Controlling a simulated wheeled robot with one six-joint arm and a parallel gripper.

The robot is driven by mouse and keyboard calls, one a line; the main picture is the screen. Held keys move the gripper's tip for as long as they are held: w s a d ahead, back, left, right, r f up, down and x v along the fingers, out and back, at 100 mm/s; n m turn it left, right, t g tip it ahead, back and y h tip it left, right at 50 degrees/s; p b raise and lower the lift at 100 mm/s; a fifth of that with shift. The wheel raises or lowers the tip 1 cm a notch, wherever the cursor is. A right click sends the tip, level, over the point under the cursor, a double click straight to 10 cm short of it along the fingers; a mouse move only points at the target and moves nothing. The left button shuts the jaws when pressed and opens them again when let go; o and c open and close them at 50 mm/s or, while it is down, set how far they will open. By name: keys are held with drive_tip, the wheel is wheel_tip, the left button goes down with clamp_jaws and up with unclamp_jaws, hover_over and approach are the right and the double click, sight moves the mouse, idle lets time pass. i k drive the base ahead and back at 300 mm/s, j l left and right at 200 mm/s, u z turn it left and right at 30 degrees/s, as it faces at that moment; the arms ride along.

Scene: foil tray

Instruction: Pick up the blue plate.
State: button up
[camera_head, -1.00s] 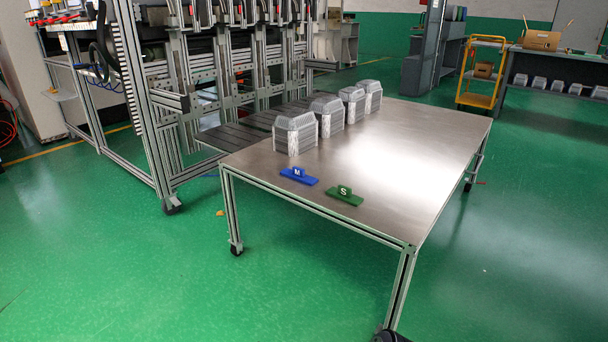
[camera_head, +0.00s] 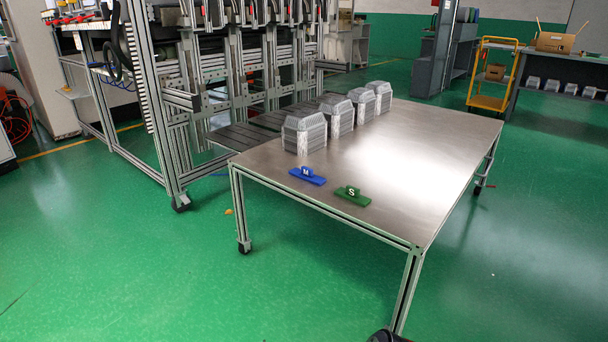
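The blue plate (camera_head: 307,176) is a flat bar with a raised tab marked "M". It lies on the metal table (camera_head: 420,150), close to its front left edge. A green plate (camera_head: 352,196) marked "S" lies just to its right and nearer the front edge. No gripper or fingers can be made out; only a dark shape shows at the bottom edge, right of the middle, and I cannot tell what it is.
Several stacks of foil trays (camera_head: 304,134) stand in a row along the table's left side. A metal frame machine (camera_head: 180,120) stands behind left. A yellow cart (camera_head: 491,75) is at the back right. The green floor (camera_head: 120,270) in front is clear.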

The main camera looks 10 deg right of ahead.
sight(306, 174)
drive_tip(key=i+j+z, duration=0.45)
drive_tip(key=i, duration=0.4)
drive_tip(key=i+j+z, duration=0.45)
drive_tip(key=i+j, duration=0.3)
